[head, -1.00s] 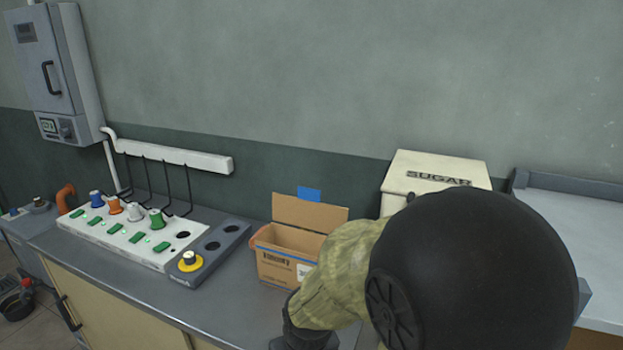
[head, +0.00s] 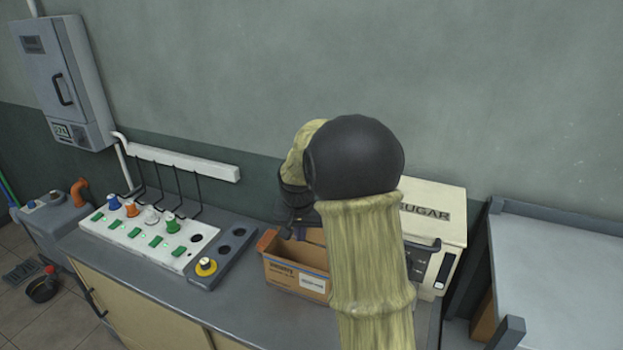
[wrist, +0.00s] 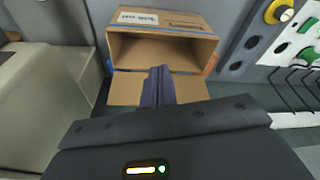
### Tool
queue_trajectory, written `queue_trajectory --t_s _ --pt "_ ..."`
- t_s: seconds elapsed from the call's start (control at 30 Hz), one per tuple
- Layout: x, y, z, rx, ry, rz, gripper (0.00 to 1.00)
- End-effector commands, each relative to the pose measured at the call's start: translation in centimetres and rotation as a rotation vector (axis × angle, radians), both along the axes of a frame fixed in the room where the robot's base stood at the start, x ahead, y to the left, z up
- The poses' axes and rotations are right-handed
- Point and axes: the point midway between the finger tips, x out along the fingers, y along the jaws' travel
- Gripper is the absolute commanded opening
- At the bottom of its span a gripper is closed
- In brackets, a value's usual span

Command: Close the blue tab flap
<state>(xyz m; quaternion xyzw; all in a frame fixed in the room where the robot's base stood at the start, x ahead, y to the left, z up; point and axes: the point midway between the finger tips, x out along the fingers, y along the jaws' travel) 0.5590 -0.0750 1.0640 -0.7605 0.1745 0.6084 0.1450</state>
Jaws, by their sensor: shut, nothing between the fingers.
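The open cardboard box (head: 290,278) stands on the counter, partly behind my arm in the head view. In the wrist view the box (wrist: 190,30) appears with its opening facing me. Its cardboard flap (wrist: 126,90) is open on the near side of that view. My gripper (wrist: 158,72) is shut and empty, its fingers across the middle of the flap and pointing at the box opening. Whether they touch the flap I cannot tell. The blue tab cannot be made out in either current view. In the head view my wrist is above the back of the box, with the fingertips mostly hidden.
A cream SUGAR machine (head: 445,215) stands close right of the box. A white panel with coloured knobs and green switches (head: 150,235) and a grey block with a yellow-ringed knob (head: 207,267) lie to the left.

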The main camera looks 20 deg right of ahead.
Motion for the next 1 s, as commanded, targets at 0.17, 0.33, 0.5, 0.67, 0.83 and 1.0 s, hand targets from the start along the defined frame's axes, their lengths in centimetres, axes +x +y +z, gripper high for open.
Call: queue_trajectory --t_s 0.17,0.33,0.5,0.67,0.83,1.0 --pt "4.2 -2.8 5.5 -0.005 -0.001 -0.119 0.00" --pt "7.6 -5.5 9.1 -0.012 -0.004 -0.234 0.00" --pt "9.6 -7.4 11.1 -0.016 -0.008 -0.317 0.00" --pt "10.1 -8.0 11.1 -0.018 -0.009 -0.342 0.00" --pt "10.1 -8.0 11.0 -0.018 -0.010 -0.341 0.00" --pt "10.2 -8.0 10.8 -0.019 -0.010 -0.340 0.00"
